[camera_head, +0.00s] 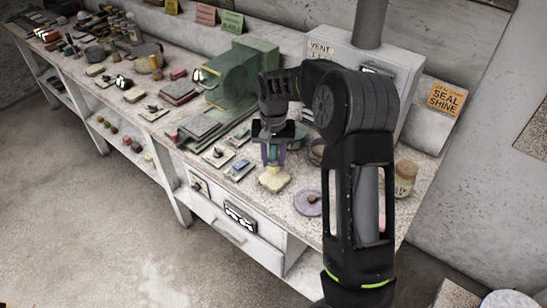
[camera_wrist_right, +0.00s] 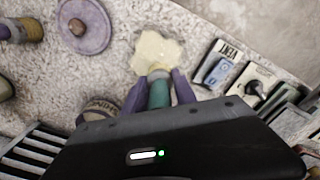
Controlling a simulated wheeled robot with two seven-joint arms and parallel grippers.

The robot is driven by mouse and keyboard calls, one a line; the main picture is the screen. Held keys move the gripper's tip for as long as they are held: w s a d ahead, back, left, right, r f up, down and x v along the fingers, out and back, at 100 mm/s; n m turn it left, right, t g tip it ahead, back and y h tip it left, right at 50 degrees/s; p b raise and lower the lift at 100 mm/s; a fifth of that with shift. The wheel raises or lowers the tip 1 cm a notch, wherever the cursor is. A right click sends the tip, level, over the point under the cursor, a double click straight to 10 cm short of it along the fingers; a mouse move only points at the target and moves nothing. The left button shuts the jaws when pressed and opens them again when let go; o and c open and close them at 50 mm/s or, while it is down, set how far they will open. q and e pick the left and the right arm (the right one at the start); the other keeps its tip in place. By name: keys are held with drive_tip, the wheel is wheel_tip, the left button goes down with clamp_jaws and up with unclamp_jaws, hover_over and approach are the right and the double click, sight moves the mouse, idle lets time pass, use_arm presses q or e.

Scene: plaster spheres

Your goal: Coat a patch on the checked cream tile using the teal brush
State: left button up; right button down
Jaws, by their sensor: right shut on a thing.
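My right gripper (camera_head: 272,156) is shut on the teal brush (camera_wrist_right: 159,93) and holds it over the bench. In the right wrist view, its purple fingers (camera_wrist_right: 157,88) are on either side of the teal handle. The brush's pale end points at a cream piece (camera_wrist_right: 152,49) with an uneven outline, which also shows in the head view (camera_head: 275,181). I cannot make out a checked pattern on it. The brush end overlaps its near edge; I cannot tell whether they touch. My left gripper is out of view.
A round mauve lid (camera_head: 308,203) lies right of the cream piece. A jar (camera_head: 404,180) stands further right. Flat tiles with small fittings (camera_head: 238,169) lie to the left. A green machine (camera_head: 238,75) and a vent box (camera_head: 345,70) stand behind. The bench front edge is close.

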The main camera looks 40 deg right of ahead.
drive_tip(key=shift+f+b, duration=0.3)
drive_tip(key=shift+f, duration=0.2)
drive_tip(key=shift+s+a+r, duration=0.15)
drive_tip(key=shift+a, duration=0.3)
drive_tip(key=shift+a, duration=0.1)
drive_tip(key=shift+s+a, duration=0.1)
drive_tip(key=shift+a, duration=0.2)
idle(0.3)
drive_tip(key=shift+w+d, duration=0.3)
drive_tip(key=shift+d, duration=0.6)
